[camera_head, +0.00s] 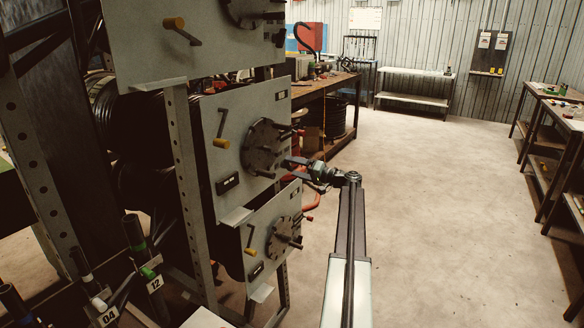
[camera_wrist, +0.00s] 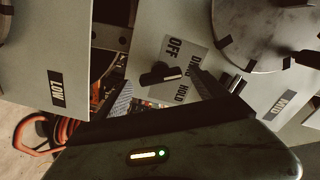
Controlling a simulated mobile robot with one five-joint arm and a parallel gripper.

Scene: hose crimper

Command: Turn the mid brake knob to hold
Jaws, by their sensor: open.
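The mid brake knob (camera_wrist: 160,75) is a black bar knob with a pale mark at its right end. It sits by a plate (camera_wrist: 190,52) lettered OFF, DRAG and HOLD. The mark points right, toward the DRAG side; the exact setting is hard to tell. My gripper (camera_wrist: 163,92) is open, one finger left of the knob and one right of it. I cannot tell whether either touches it. In the head view my gripper (camera_head: 291,162) is at the right edge of the middle grey panel (camera_head: 222,112); the knob is not discernible there.
A round spoked disc (camera_head: 264,147) stands out from the middle panel, close to my gripper. A lower panel (camera_head: 262,222) with another disc is below, and an upper panel (camera_head: 140,40) above. Orange hose (camera_wrist: 42,135) hangs behind. Open floor (camera_head: 430,200) lies right.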

